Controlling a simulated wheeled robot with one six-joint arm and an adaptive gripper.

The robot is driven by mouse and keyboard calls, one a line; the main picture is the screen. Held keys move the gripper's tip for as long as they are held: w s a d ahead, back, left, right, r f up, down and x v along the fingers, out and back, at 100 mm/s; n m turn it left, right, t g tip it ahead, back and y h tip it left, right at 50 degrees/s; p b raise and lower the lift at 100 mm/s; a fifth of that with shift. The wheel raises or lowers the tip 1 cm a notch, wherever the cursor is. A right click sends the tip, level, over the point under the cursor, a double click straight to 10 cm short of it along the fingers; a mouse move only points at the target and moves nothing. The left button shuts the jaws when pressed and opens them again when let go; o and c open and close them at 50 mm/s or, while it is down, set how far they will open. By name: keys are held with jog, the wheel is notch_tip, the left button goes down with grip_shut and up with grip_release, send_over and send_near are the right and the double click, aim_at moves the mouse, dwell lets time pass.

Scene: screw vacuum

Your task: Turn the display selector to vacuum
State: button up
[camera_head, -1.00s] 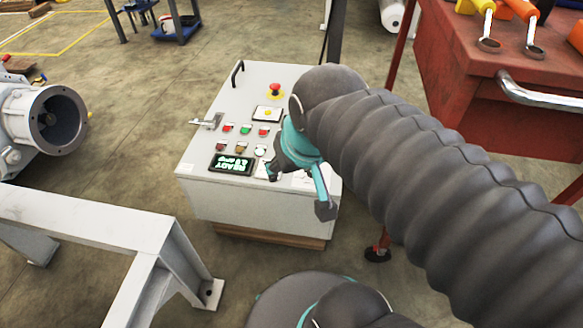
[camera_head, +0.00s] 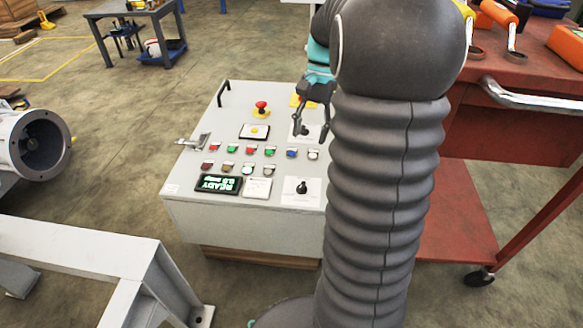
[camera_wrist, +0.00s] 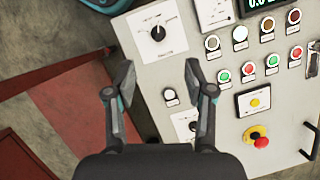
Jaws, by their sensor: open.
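The grey control cabinet (camera_head: 180,197) has a lit display (camera_head: 218,184) reading READY. A black rotary knob (camera_head: 302,187) sits on a white plate right of the display. It also shows in the wrist view as the upper knob (camera_wrist: 158,33), beyond my fingertips. A second black knob (camera_wrist: 193,126) is partly hidden by my right finger in the wrist view. The labels are too small to tell which knob is the display selector. My gripper (camera_head: 312,122) is open and empty above the panel's upper right. Its spread fingers (camera_wrist: 160,78) appear below the upper knob.
Several coloured buttons (camera_head: 250,150) and a red emergency stop (camera_head: 261,106) sit on the panel. A handle (camera_head: 223,93) stands at its upper left corner. A red tool cart (camera_head: 480,130) stands close on the right. A grey metal frame (camera_head: 90,255) is at the front left.

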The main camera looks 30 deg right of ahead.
aim_at(302, 184)
jog(key=shift+m+y, duration=0.3)
jog(key=x, duration=0.4)
jog(key=d+b+x, duration=0.1)
jog(key=x, duration=0.4)
jog(key=b+x, duration=0.1)
jog(key=x, duration=0.4)
jog(key=shift+w+d+f, duration=0.2)
jog(key=shift+d+f, duration=0.1)
jog(key=shift+f, duration=0.15)
jog(key=shift+c, duration=0.3)
grip_shut()
